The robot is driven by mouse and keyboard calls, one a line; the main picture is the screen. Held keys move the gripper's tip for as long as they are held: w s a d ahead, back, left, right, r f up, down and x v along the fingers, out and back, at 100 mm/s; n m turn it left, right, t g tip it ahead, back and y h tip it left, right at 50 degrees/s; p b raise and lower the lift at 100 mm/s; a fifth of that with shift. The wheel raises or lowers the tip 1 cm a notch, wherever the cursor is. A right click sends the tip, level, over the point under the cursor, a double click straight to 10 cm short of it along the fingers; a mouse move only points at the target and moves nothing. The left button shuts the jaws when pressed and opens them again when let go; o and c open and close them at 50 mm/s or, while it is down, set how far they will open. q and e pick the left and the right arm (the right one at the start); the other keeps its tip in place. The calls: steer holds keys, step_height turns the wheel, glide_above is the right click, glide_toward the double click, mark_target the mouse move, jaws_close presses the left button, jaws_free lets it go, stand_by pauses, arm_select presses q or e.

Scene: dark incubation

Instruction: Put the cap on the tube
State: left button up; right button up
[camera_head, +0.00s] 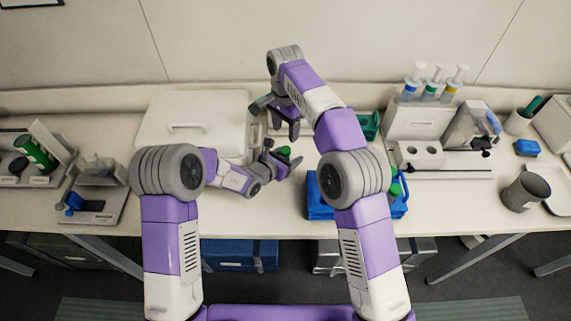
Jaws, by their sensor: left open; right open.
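A small green cap (284,151) shows at the fingers of my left gripper (281,159), near the middle of the bench. My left gripper is open and reaches in from the left, low over the bench. I cannot tell whether the cap touches its fingers or sits on a tube; no tube body is clear there. My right gripper (276,121) is open above and behind it, pointing down, and I see nothing in it. A blue rack (318,207) stands to the right, partly hidden by my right arm. Another green-topped item (396,188) shows at its right side.
A white lidded box (188,112) stands behind my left arm. A green rack (370,126) is behind my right arm. To the right are a white stand with several syringe-like items (435,88), a grey cup (525,192) and a small blue block (527,147).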

arm_select(q)
steer(key=shift+c, duration=0.2)
jaws_close()
